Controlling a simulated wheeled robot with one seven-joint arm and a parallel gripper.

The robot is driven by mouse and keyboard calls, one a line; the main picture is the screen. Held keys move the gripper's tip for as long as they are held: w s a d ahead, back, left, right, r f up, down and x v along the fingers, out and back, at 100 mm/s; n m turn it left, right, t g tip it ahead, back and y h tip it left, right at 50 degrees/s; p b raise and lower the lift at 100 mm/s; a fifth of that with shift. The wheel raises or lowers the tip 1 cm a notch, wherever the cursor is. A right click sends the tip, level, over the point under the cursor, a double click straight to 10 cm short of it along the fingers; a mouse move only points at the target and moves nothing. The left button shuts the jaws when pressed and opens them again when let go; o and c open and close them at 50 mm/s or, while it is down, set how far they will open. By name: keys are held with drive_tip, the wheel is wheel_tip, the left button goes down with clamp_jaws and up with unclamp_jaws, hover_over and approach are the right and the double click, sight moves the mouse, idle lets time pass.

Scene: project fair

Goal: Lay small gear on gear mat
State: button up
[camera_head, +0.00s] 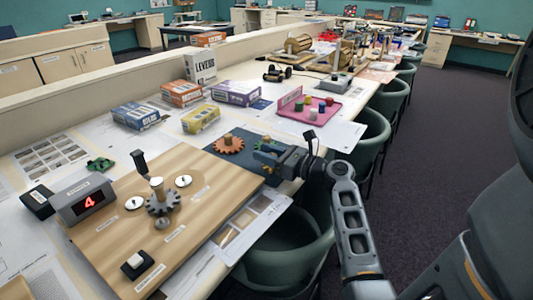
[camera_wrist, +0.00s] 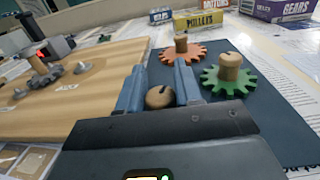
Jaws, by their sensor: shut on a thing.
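My gripper (camera_head: 264,158) is over the dark gear mat (camera_head: 232,160) beside the wooden board. In the wrist view its two blue fingers (camera_wrist: 159,92) are shut on a round wooden knob (camera_wrist: 159,97), seen from above. It is probably the handle of the small gear; any teeth below are hidden by the gripper. An orange gear (camera_head: 228,144) with a wooden knob lies on the mat, beyond the fingertips in the wrist view (camera_wrist: 183,55). A green gear (camera_wrist: 229,80) with a wooden knob lies on the mat (camera_wrist: 268,112) to the right of the fingers.
The wooden board (camera_head: 200,186) is left of the mat and holds a grey gear (camera_head: 163,203) on a post and a display box (camera_head: 84,200) reading 4. A yellow box (camera_head: 201,118) and a pink tray (camera_head: 318,110) stand beyond. Bare mat shows in front of the green gear.

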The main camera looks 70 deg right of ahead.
drive_tip(key=shift+f, duration=0.6)
drive_tip(key=o, duration=1)
drive_tip(key=shift+r, duration=0.6)
drive_tip(key=s+a+b, duration=0.1)
drive_tip(key=s+a, duration=0.1)
drive_tip(key=s, duration=0.9)
drive_tip(key=shift+s+b, duration=0.3)
drive_tip(key=shift+s, duration=0.1)
drive_tip(key=shift+a, duration=0.1)
